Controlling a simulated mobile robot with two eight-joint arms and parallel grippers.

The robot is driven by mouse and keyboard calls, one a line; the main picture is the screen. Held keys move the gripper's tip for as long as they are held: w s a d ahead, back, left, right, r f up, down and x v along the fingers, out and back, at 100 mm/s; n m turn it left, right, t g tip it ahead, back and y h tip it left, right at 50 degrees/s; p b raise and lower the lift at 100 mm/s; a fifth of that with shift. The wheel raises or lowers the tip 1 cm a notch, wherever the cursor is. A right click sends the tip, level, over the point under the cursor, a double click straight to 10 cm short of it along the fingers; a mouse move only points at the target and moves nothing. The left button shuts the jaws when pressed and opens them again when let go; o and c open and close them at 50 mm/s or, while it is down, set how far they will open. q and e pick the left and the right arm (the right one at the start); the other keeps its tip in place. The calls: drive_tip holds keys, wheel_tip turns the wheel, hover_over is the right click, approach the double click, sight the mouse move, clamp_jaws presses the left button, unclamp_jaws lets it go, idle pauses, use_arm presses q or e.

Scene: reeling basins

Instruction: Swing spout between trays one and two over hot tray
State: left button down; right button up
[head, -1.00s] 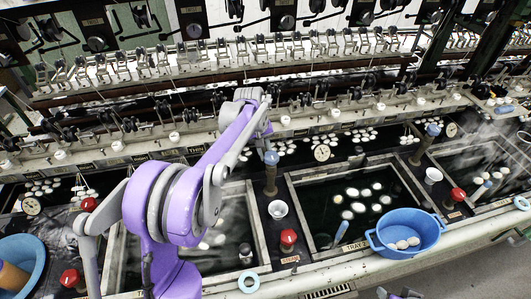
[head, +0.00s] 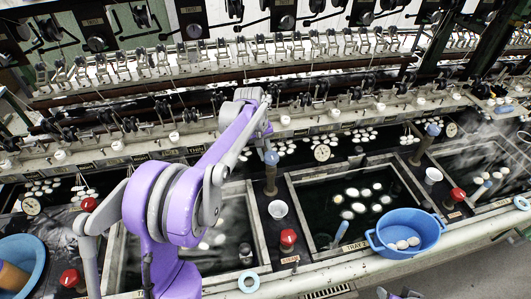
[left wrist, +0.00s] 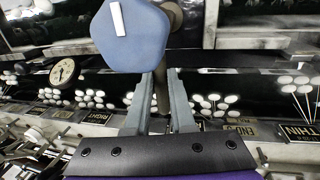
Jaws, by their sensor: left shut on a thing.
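The spout has a blue knob (head: 271,158) on a brown post (head: 271,180), standing on the divider between two dark water trays. My purple left arm reaches over the left tray (head: 258,225) to this spout. My left gripper (left wrist: 160,108) is shut on the spout's thin pipe, just beside the blue knob, which shows large with a white mark in the left wrist view (left wrist: 130,37). Faint steam shows over the left tray. The right tray (head: 290,195) holds several white cocoons (head: 362,199). A grey part of my right arm shows at the bottom edge; its jaws are unclear.
On the divider stand a white cup (head: 278,209) and a red knob (head: 288,237). A blue basin (head: 407,230) with cocoons stands at the right tray's front corner. Another blue-knobbed spout (head: 432,130) stands further right.

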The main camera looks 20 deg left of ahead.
drive_tip(key=shift+f, duration=0.1)
idle(0.5)
use_arm(q)
drive_tip(key=s+n+y+b, duration=0.3)
drive_tip(key=s+n, duration=0.5)
drive_tip(key=n, duration=1)
drive_tip(key=shift+s+a, duration=0.15)
drive_tip(key=shift+a, duration=0.05)
use_arm(e)
drive_tip(key=shift+s+f, duration=0.3)
drive_tip(key=shift+f, duration=0.4)
drive_tip(key=shift+s+f, duration=0.25)
drive_tip(key=shift+f, duration=0.45)
drive_tip(key=shift+s+f, duration=0.3)
drive_tip(key=shift+f, duration=0.4)
use_arm(q)
drive_tip(key=c, duration=0.8)
unclamp_jaws()
drive_tip(key=shift+o, duration=0.2)
wheel_tip(320, 180, up, 11)
drive_tip(key=s+d, duration=0.1)
drive_tip(key=shift+s+d+f+p, duration=0.2)
drive_tip(key=shift+s+p, duration=0.1)
drive_tip(key=shift+s, duration=0.1)
use_arm(e)
drive_tip(key=shift+w+r, duration=0.1)
drive_tip(key=shift+r, duration=0.3)
